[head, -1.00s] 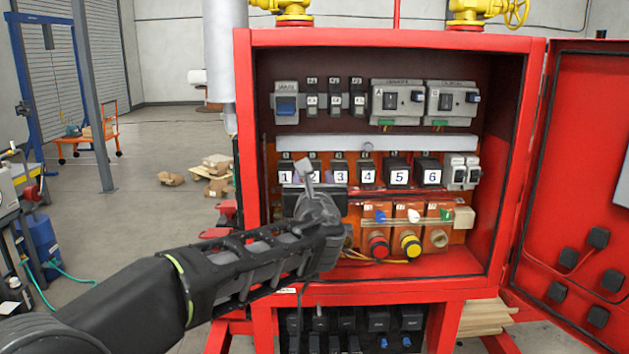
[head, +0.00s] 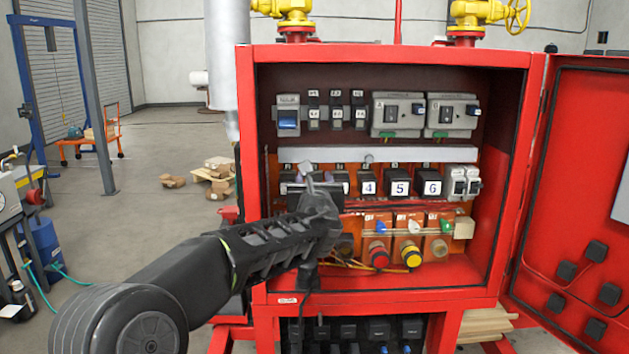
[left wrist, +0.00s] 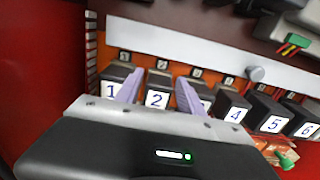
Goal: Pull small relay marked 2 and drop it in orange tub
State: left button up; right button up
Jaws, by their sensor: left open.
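The small relay marked 2 (left wrist: 157,92) is a black block with a white number label, seated in the relay row in the left wrist view. My left gripper (left wrist: 160,78) is open, with one pale purple finger on each side of relay 2. I cannot tell whether the fingers touch it. In the head view my left gripper (head: 318,182) hides the labels of relays 1 to 3. No orange tub shows in either view. My right gripper is out of view.
Relay 1 (left wrist: 111,88) and a partly covered relay stand close on either side; relay 4 (left wrist: 235,112) is farther right. A pale rail (head: 345,154) runs above the row. The red cabinet (head: 246,200) frames the space, with its door (head: 572,190) open at right.

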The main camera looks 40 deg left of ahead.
aim_at(315, 180)
pick_arm(q)
jog(key=shift+c, duration=0.4)
grip_shut()
jog(key=shift+c, duration=1.5)
grip_release()
grip_shut()
jog(key=shift+s+d, duration=0.15)
jog(key=shift+d, duration=0.05)
jog(key=shift+s+d, duration=0.1)
jog(key=shift+s, duration=0.1)
jog(key=shift+b+v, duration=0.5)
jog(key=shift+v, duration=0.65)
jog(key=shift+b+v, duration=0.55)
jog(key=shift+v, duration=1.1)
